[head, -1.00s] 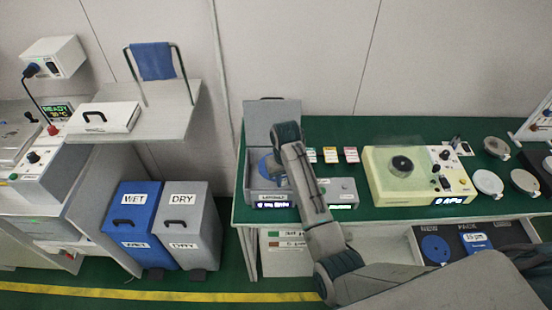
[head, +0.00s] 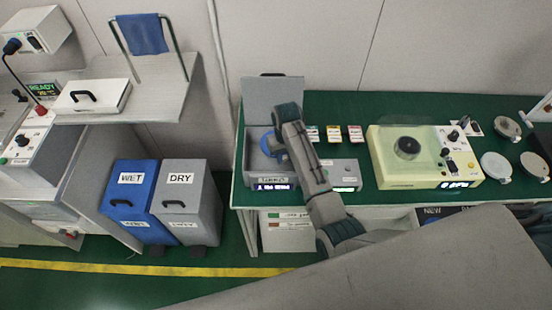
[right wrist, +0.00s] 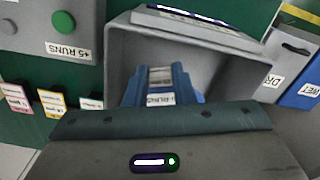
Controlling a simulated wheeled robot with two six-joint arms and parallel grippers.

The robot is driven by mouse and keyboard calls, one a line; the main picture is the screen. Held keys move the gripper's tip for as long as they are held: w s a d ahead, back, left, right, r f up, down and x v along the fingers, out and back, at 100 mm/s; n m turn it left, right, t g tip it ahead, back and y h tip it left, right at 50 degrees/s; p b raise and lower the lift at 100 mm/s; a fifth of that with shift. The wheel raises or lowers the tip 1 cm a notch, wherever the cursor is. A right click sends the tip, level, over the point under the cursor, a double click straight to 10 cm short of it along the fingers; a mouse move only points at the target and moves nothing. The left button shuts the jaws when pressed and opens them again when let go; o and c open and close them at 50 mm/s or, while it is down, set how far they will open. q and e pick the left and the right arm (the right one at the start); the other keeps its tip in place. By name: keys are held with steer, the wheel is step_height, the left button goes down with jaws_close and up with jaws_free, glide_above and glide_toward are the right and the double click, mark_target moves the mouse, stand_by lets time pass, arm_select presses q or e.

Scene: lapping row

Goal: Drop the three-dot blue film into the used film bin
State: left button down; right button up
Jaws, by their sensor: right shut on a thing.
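My right gripper (head: 276,142) reaches down into the open grey box (head: 247,160) on the green bench. It is shut on a blue film (head: 266,143), which shows beside the fingers; the arm hides part of it and I cannot read its dots. In the right wrist view two blue fingers (right wrist: 162,88) point into the box (right wrist: 120,60), and a small white RUNS label shows between them. The blue WET bin (head: 131,190) and grey DRY bin (head: 187,196) stand shut on the floor, left of the bench. No bin is legibly marked for used film. My left gripper is not in view.
A grey unit with a green button (head: 343,173) adjoins the box. A yellow machine (head: 385,170) and several pale discs (head: 496,167) lie further right. Floor before the bins is clear.

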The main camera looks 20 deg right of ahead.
steer(key=shift+s, duration=0.1)
steer(key=o, duration=1)
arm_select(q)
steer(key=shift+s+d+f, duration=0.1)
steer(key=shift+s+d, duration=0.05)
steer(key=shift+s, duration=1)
arm_select(e)
steer(key=shift+o, duration=0.2)
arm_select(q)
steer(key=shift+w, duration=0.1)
arm_select(e)
steer(key=shift+r, duration=0.2)
arm_select(q)
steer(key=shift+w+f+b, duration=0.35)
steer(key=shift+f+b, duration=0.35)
steer(key=shift+b, duration=0.05)
arm_select(e)
step_height(320, 180, up, 10)
steer(key=shift+r, duration=0.25)
